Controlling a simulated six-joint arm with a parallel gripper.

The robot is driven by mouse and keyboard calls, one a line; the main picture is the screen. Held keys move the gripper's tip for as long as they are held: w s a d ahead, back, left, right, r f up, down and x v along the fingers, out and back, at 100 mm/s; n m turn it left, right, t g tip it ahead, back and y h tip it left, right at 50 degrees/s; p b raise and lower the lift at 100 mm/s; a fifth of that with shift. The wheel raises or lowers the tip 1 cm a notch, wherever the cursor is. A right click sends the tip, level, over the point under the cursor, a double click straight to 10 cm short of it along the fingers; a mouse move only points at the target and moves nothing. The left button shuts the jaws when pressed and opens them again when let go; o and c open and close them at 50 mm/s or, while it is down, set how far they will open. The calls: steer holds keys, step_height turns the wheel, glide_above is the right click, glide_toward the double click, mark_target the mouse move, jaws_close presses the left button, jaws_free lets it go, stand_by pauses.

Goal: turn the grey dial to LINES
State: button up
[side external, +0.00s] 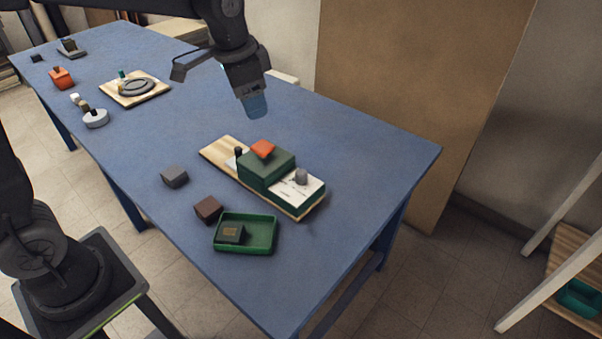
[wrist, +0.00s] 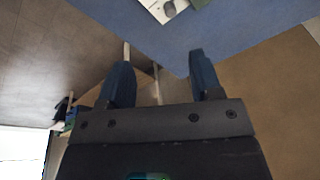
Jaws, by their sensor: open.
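The grey dial (side external: 301,177) stands on a white marked plate (side external: 297,190) at the right end of a wooden board (side external: 219,149). I cannot read the plate's labels or the dial's setting. The dial also shows at the top edge of the wrist view (wrist: 169,9), on the white plate. My gripper (side external: 256,108) is in the air above the table, behind and left of the dial in the side view, touching nothing. In the wrist view its two blue fingers (wrist: 160,72) are wide apart with nothing between them.
A green block (side external: 266,170) with an orange piece (side external: 262,148) on top stands beside the dial plate. A green tray (side external: 262,249) with a dark green block, a brown block (side external: 208,209) and a grey block (side external: 174,176) lie in front. The blue table (side external: 340,145) is clear towards its right corner.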

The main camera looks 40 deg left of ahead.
steer(key=w+d+f+m+g, duration=0.1)
steer(key=w+f+m+g, duration=0.15)
steer(key=w+f, duration=0.6)
steer(key=m, duration=0.2)
glide_toward(301, 172)
step_height(301, 172, down, 11)
steer(key=shift+r, duration=0.2)
steer(key=shift+n, duration=0.25)
steer(key=c, duration=0.9)
